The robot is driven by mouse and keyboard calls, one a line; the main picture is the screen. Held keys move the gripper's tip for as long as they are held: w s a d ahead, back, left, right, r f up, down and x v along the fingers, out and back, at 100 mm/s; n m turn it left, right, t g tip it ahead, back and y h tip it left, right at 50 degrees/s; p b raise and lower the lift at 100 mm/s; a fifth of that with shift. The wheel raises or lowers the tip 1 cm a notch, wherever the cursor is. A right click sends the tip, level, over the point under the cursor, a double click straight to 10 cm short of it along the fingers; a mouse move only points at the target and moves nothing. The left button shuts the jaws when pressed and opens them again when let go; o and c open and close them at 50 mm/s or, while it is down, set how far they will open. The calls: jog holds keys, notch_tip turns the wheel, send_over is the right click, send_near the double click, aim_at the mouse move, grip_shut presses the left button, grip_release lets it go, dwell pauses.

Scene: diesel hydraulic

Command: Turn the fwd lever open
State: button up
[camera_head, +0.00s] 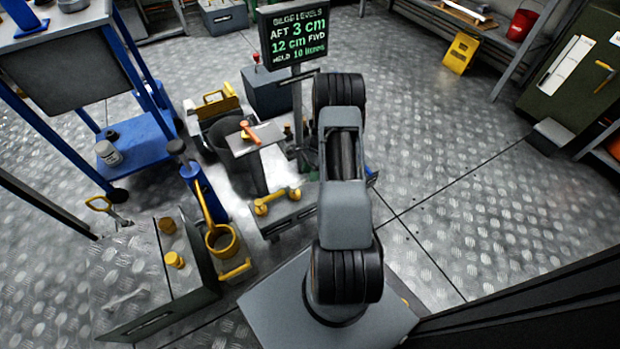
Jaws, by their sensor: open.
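No lever has a readable fwd label, so I cannot tell which one is the fwd lever. A low grey box (290,218) left of my arm carries yellow lever-like handles (275,201). An orange-handled lever (248,132) lies on a grey plate (268,138) just behind it. A small red-knobbed stick (256,59) stands on a dark box (272,92) further back. My arm reaches away from me to the right of these parts. My gripper cannot be made out; my arm links appear to hide it.
A display (296,35) reads bilge levels, aft 3 cm and fwd 12 cm. A blue-framed cart (135,140) stands left. A grey box with yellow knobs (165,280) is front left, beside a yellow funnel-like cup (221,241).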

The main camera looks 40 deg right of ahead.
jog(key=shift+x, duration=0.85)
jog(key=shift+c, duration=0.3)
grip_shut()
